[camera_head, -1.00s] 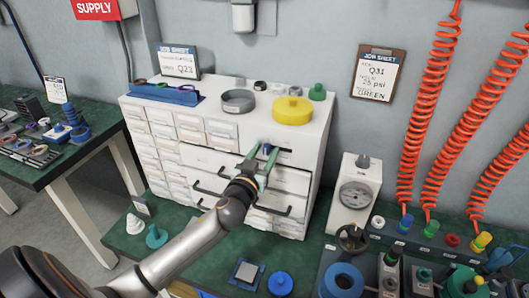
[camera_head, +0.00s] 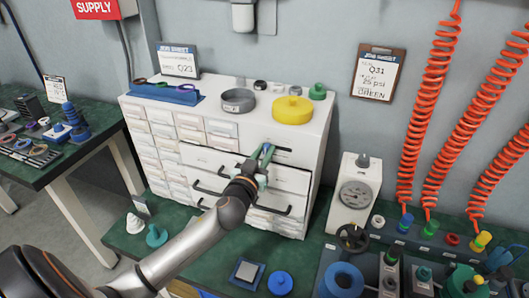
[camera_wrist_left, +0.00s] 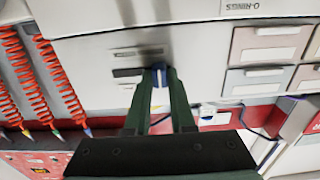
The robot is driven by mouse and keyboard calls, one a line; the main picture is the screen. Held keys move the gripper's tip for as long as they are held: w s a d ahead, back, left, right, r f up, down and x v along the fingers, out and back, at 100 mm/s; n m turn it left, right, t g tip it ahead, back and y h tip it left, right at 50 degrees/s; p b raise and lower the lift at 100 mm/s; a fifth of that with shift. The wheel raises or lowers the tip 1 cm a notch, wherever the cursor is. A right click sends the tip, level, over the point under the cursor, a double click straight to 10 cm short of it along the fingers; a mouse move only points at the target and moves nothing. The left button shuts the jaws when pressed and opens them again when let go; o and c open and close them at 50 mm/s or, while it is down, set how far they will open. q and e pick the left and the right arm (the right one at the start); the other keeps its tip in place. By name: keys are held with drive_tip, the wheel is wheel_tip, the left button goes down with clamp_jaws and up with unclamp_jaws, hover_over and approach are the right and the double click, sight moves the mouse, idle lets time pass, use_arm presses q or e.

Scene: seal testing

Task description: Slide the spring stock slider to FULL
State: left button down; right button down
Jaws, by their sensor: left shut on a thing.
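The spring stock slider's blue knob (camera_wrist_left: 160,72) shows between my left fingertips in the wrist view. It sits on the front of the white drawer cabinet (camera_head: 312,150), at a dark horizontal slot (camera_head: 284,149). In the head view the slot runs on to the right of the fingertips. My left gripper (camera_head: 267,152) is shut on the knob, with its green fingers on either side; it also shows in the wrist view (camera_wrist_left: 160,82). The fingers hide much of the knob and part of the slot. My right gripper is not in view.
A yellow round part (camera_head: 292,110) and a grey ring (camera_head: 238,101) stand on the cabinet top. Dark drawer handles (camera_head: 269,207) stick out below the gripper. A gauge stand (camera_head: 353,197) is to the right of the cabinet.

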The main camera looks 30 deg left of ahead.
sight(288, 149)
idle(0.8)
use_arm(q)
drive_tip(key=d, duration=0.2)
drive_tip(key=w+d+b, duration=0.1)
drive_tip(key=d, duration=0.1)
drive_tip(key=shift+w+d+f, duration=0.1)
drive_tip(key=shift+d+f, duration=0.05)
drive_tip(key=shift+d, duration=0.45)
drive_tip(key=c, duration=0.8)
unclamp_jaws()
drive_tip(key=shift+d, duration=0.15)
drive_tip(key=shift+o, duration=0.2)
drive_tip(key=shift+s, duration=0.4)
drive_tip(key=b+v, duration=0.2)
drive_tip(key=v, duration=0.9)
drive_tip(key=shift+s, duration=0.3)
